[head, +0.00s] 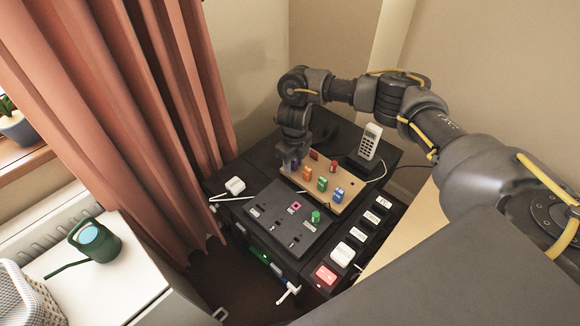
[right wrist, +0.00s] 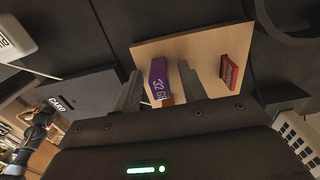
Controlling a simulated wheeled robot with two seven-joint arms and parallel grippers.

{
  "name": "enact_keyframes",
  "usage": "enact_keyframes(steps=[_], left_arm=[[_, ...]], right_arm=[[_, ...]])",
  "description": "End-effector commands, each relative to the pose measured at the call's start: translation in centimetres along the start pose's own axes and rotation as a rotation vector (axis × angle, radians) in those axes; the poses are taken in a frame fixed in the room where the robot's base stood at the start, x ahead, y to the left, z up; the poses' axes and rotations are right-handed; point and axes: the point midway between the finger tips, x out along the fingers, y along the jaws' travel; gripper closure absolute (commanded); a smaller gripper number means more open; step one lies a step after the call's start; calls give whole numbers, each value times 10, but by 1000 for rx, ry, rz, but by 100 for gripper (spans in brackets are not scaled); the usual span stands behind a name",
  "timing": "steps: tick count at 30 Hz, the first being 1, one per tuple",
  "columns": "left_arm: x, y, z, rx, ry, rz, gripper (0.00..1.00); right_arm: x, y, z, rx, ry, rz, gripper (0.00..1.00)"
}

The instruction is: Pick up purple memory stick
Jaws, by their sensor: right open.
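The purple memory stick (right wrist: 158,78), marked 32 GB, stands on the light wooden board (right wrist: 200,52). In the head view only a bit of the purple stick (head: 294,165) shows, under my right gripper (head: 291,158), at the board's far left end. In the right wrist view my right gripper (right wrist: 161,90) is open, with one finger on each side of the purple stick. I cannot tell whether the fingers touch it. My left gripper is not in view.
The wooden board (head: 352,181) also holds orange (head: 307,173), green (head: 322,184) and blue (head: 338,195) sticks, close to the gripper. A red stick (right wrist: 231,70) stands beyond one finger. A dark slotted panel (head: 272,215) lies in front; a cordless phone (head: 369,142) stands behind.

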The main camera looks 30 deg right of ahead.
Motion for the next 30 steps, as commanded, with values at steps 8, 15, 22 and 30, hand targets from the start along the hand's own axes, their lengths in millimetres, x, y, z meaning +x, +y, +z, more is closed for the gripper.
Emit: enact_keyframes(steps=[8, 15, 22, 30], left_arm=[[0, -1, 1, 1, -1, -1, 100], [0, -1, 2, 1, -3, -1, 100], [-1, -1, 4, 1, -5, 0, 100], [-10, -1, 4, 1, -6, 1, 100]], right_arm=[[0, 0, 0, 0, 0, 0, 80], [0, 0, 0, 0, 0, 0, 100], [-3, 0, 0, -1, -1, 0, 100], [-35, 0, 2, -3, -5, -2, 100]])
